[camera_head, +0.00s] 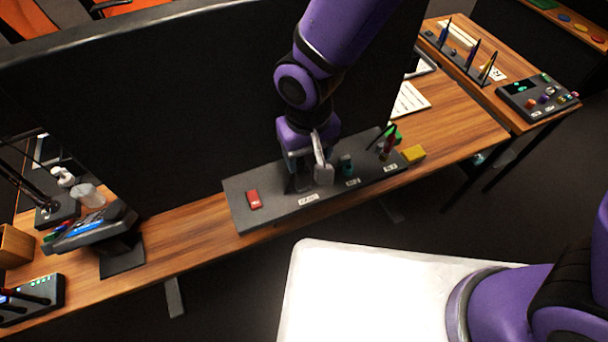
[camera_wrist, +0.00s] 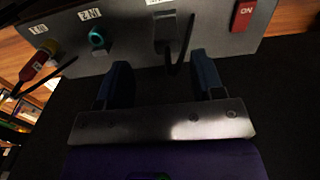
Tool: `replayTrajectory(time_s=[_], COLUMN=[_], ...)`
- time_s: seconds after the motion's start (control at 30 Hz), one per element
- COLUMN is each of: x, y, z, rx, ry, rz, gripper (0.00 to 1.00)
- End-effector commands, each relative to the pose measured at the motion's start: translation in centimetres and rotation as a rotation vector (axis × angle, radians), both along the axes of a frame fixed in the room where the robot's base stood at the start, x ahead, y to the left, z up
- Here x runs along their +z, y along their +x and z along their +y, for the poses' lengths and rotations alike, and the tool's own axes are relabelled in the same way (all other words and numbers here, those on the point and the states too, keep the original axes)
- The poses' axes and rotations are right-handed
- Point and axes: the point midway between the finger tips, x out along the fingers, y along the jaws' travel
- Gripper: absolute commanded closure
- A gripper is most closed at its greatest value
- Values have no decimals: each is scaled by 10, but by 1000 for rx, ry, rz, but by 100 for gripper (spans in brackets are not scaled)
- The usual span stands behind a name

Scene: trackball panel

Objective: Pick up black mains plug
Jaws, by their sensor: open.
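The black mains plug (camera_wrist: 166,32) appears as a dark upright shape with a thin black cable on the grey panel in the wrist view; its outline is hard to separate from its dark surround. In the head view, my gripper and arm largely hide that spot. My gripper (camera_wrist: 163,80) is open and empty. Its two dark fingers lie apart to the left and right, short of the plug, with the plug's spot roughly between their lines. In the head view, my gripper (camera_head: 309,177) is over the middle of the panel.
The grey panel (camera_head: 278,212) carries a red ON switch (camera_head: 254,199), a teal round part (camera_head: 346,165) and a red-and-black part (camera_wrist: 39,60). A tall black screen (camera_head: 190,110) stands behind.

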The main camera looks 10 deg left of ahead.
Motion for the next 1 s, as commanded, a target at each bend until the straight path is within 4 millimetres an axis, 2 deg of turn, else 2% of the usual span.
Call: replayTrajectory(time_s=[0.4,0.53,0.77,1.0], x=[-44,-51,-52,-51], y=[2,2,2,2], z=[10,10,10,10], rx=[0,0,0,0], ry=[-2,-1,0,0], rz=[1,1,0,0], gripper=[38,38,38,88])
